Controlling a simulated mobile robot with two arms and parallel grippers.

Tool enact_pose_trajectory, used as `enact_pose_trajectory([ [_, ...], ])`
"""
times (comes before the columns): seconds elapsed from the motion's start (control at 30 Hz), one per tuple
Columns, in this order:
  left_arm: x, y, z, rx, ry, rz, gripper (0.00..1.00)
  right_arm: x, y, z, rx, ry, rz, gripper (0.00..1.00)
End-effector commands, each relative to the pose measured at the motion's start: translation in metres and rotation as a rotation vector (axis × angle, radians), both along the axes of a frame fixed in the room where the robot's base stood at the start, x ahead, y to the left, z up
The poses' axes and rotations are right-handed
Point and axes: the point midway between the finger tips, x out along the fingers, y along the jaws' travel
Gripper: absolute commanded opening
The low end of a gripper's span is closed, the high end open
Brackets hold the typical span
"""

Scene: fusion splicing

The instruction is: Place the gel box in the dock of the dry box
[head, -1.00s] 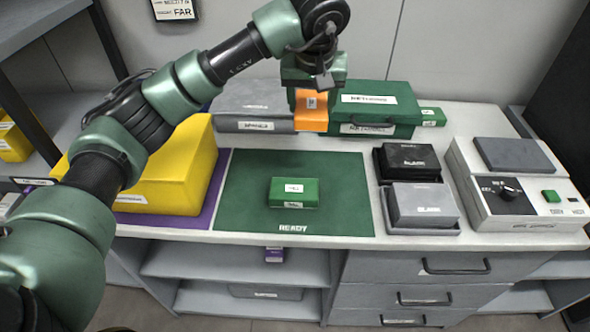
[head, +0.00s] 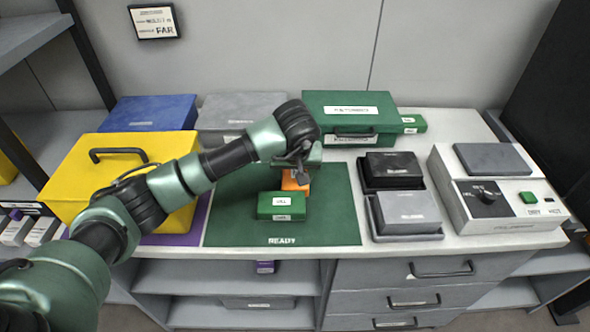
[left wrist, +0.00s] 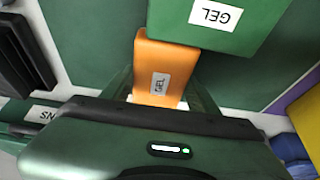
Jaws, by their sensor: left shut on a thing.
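My left gripper (head: 297,173) is shut on an orange block labelled GEL, the gel box (head: 295,184). In the left wrist view the gel box (left wrist: 163,58) sits between the fingers (left wrist: 160,94). A small green box (head: 281,207), also labelled GEL, lies on the green READY mat (head: 330,215). It shows larger in the left wrist view (left wrist: 262,45). The held gel box is right at the green box's far side; I cannot tell whether they touch. I cannot make out which box is the dry box. My right gripper is not in view.
A large green case (head: 350,118) and a grey box (head: 240,108) stand at the back. A yellow case (head: 105,175) is on the left. Black (head: 393,166) and grey (head: 408,208) boxes and a control panel unit (head: 487,195) stand right. The mat's right side is clear.

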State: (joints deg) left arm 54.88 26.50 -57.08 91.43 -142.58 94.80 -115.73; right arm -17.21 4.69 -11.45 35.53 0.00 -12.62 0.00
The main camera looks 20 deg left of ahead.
Motion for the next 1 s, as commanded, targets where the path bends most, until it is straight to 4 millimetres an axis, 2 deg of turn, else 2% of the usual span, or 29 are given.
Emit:
enact_pose_trajectory([
  [0.3,0.001,0.000,-0.003,0.000,-0.004,0.001,0.02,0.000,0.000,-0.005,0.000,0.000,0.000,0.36],
  [0.33,0.001,0.000,-0.002,0.000,-0.002,0.001,0.68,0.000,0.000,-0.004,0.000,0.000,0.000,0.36],
  [0.4,0.001,0.000,-0.001,0.000,-0.002,0.001,0.81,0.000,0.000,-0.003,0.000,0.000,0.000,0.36],
  [0.77,0.001,0.000,0.002,-0.001,-0.001,0.001,0.81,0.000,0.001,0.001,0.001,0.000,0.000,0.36],
  [0.87,-0.002,-0.001,0.011,-0.001,-0.005,0.000,0.81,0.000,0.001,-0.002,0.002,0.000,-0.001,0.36],
  [1.0,-0.012,-0.004,0.037,-0.002,-0.009,-0.001,0.81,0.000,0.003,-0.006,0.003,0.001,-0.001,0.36],
])
